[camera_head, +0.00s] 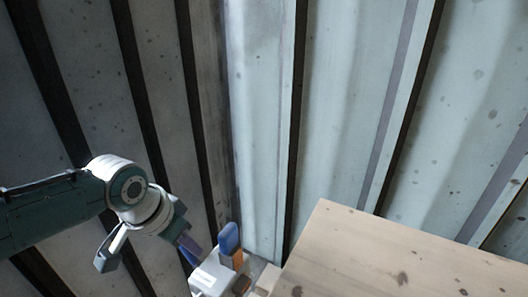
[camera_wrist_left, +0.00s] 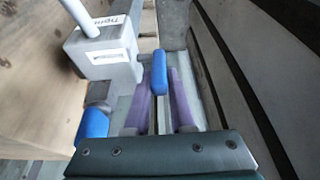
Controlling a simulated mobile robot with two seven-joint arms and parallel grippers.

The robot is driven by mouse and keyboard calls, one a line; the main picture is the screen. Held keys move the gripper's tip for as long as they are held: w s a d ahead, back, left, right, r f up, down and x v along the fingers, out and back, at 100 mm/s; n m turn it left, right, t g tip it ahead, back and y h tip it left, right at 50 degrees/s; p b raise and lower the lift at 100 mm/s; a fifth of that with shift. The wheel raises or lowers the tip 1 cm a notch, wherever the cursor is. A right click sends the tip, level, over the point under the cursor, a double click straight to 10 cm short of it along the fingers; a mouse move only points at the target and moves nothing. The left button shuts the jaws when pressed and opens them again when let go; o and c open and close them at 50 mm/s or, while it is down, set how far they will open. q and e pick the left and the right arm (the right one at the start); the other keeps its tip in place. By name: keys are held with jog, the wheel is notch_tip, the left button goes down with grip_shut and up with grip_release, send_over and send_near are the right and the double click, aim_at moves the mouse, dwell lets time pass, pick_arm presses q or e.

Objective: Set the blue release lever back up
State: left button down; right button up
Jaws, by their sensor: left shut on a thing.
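In the left wrist view, a blue lever (camera_wrist_left: 159,72) is between the tips of my left gripper's two purple fingers (camera_wrist_left: 167,95). The fingers are shut on it. A white housing box (camera_wrist_left: 103,52) with a label and a light rod on top is just left of the lever. In the head view, my left gripper (camera_head: 188,246) points down and right, close to the white housing (camera_head: 211,279). Its fingertips and the held lever are hard to make out there. My right gripper is not in view.
A second blue rounded part (camera_wrist_left: 92,123) is left of the fingers, near a grey cylinder. In the head view, a blue part (camera_head: 229,238) stands above an orange-brown piece (camera_head: 238,260). A wooden surface (camera_head: 400,260) lies right; a ribbed metal wall (camera_head: 340,100) stands behind.

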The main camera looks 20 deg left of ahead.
pick_arm(q)
jog(key=shift+w+g, duration=0.2)
jog(key=shift+g, duration=0.1)
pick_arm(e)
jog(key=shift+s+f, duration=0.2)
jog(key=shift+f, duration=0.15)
pick_arm(q)
jog(key=shift+w+f+g+b, duration=0.1)
jog(key=shift+w+g+b, duration=0.15)
jog(key=shift+g+b, duration=0.3)
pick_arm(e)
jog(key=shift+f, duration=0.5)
pick_arm(q)
jog(key=shift+w+g+b, duration=0.15)
jog(key=shift+g+b, duration=0.25)
jog(key=shift+g, duration=0.05)
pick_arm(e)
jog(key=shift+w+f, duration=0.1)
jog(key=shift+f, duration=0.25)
pick_arm(q)
jog(key=shift+r, duration=0.2)
jog(key=c, duration=1)
grip_release()
jog(key=shift+c, duration=0.2)
